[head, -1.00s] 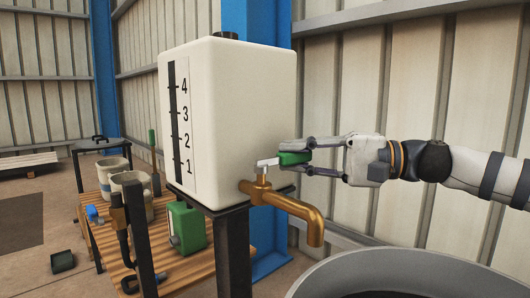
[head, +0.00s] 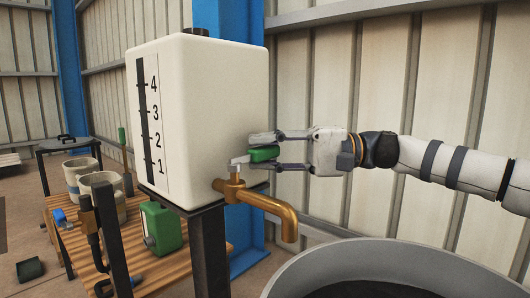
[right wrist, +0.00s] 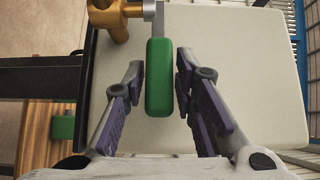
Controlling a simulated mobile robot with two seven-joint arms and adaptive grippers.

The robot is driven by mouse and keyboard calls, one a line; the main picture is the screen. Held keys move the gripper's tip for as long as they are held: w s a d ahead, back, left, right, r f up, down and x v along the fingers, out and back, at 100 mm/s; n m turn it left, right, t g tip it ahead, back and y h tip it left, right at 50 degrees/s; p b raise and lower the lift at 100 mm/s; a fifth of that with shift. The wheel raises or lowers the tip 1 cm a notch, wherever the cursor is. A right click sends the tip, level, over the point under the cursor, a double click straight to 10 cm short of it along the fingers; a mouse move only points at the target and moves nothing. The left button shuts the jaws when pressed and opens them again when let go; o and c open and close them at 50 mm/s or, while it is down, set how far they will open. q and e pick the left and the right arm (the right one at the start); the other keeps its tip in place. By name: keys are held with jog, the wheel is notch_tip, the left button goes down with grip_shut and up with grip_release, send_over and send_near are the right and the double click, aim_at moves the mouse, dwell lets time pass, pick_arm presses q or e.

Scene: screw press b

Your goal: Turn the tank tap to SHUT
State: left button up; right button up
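The tank tap (head: 262,203) is a brass spout low on the white tank (head: 215,105). Its lever has a grey metal bar and a green grip (head: 264,153), pointing right in the head view. My right gripper (head: 264,152) reaches in from the right, one finger above the green grip and one below. In the right wrist view the green grip (right wrist: 158,78) lies between the two purple-padded fingers (right wrist: 158,88), with small gaps on both sides. The right gripper is open around it. No SHUT marking is legible. My left gripper is not in view.
A large grey round vessel (head: 395,258) stands below the spout at front right. A wooden table (head: 185,245) with a green can (head: 161,226) and grey buckets (head: 104,186) stands at left. A blue post (head: 247,240) and metal wall are behind the tank.

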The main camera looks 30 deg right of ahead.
jog(key=v, duration=1.2)
jog(key=shift+f, duration=0.15)
